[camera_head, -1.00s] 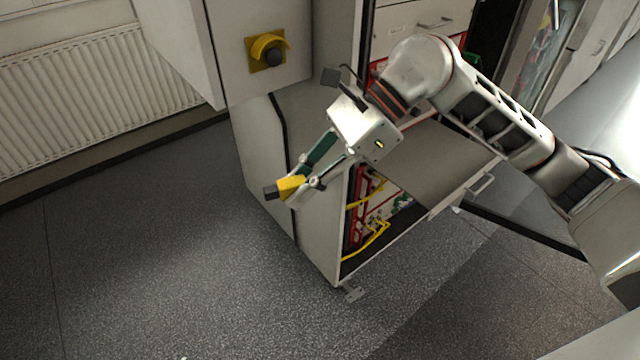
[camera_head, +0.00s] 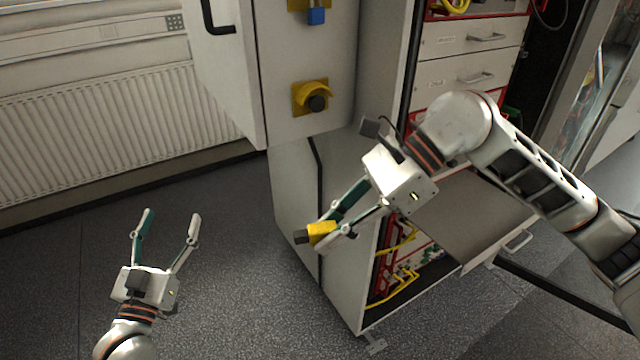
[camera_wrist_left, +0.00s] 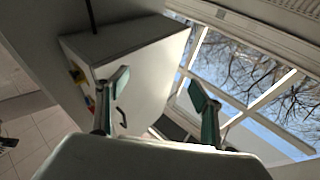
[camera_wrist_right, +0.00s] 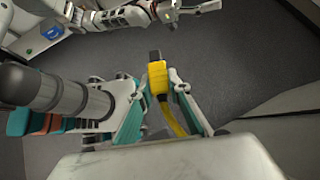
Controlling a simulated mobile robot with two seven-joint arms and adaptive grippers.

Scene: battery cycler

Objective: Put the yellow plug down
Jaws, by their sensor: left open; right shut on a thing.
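The yellow plug (camera_head: 321,233) has a dark tip and is held between the fingertips of my right gripper (camera_head: 338,228), in front of the grey cabinet's side. In the right wrist view the plug (camera_wrist_right: 158,78) sits between the two fingers, with a yellow cable running back from it. It is held in the air above the floor. My left gripper (camera_head: 168,222) is open and empty, fingers pointing up, left of the cabinet. In the left wrist view its fingers (camera_wrist_left: 157,100) stand wide apart with nothing between them.
The grey cabinet (camera_head: 295,210) has an open lower bay with yellow cables (camera_head: 400,275) inside. A grey shelf panel (camera_head: 475,220) sticks out beside my right arm. A yellow switch with a black knob (camera_head: 312,97) is on the cabinet. A radiator (camera_head: 110,120) lines the wall. Floor (camera_head: 230,260) is free at left.

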